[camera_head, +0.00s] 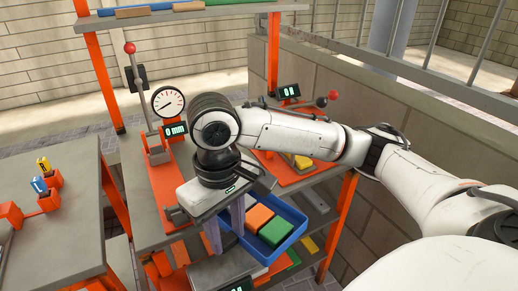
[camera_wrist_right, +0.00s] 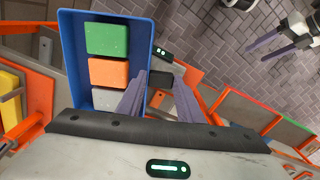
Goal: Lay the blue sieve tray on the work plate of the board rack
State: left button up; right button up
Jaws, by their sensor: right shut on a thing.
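The blue sieve tray (camera_head: 287,243) holds a green block, an orange block and a pale grey block, which show best in the right wrist view (camera_wrist_right: 66,60). My right gripper (camera_head: 228,232) points down at the tray's near left side, shut on its wall; in the right wrist view (camera_wrist_right: 158,98) one finger is inside the tray. The tray hangs low beside the board rack (camera_head: 118,197), which has orange posts and grey boards. I cannot tell which surface is the work plate. My left gripper (camera_wrist_right: 262,52) shows only in the right wrist view, fingers apart and empty, above the floor.
An orange lever press with a round dial (camera_head: 168,102) and a "0 mm" display stands on the rack. A second orange device (camera_head: 290,172) lies behind my right arm. A grey side table (camera_head: 50,235) is at left. A block wall (camera_head: 400,135) closes off the right.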

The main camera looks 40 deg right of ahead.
jog(key=w+d+n, duration=0.1)
jog(key=w+n, duration=0.1)
jog(key=w+d+r+n+p, duration=0.1)
jog(key=d+n, duration=0.1)
jog(key=w+d+r+n, duration=0.1)
jog(key=w+d+n, duration=0.1)
jog(key=shift+w+d+n, duration=0.2)
jog(key=shift+w+n, duration=0.1)
jog(key=shift+w, duration=0.05)
pick_arm(q)
jog(key=r+p, duration=0.2)
jog(key=shift+s+d+r, duration=0.1)
jog(key=shift+s+r, duration=0.1)
jog(key=shift+r, duration=0.15)
pick_arm(e)
jog(key=w+d+r+n, duration=0.2)
jog(key=w+d+n, duration=0.3)
jog(key=d+n, duration=0.2)
jog(key=shift+w+d+r+n, duration=0.2)
jog(key=shift+d+n, duration=0.1)
jog(key=shift+n, duration=0.1)
jog(key=shift+s, duration=0.1)
notch_tip(320, 180, down, 6)
jog(key=shift+f+b, duration=0.1)
jog(key=shift+b, duration=0.4)
pick_arm(q)
jog(key=shift+s+f, duration=0.1)
jog(key=shift+f, duration=0.4)
pick_arm(e)
jog(key=shift+f, duration=1.2)
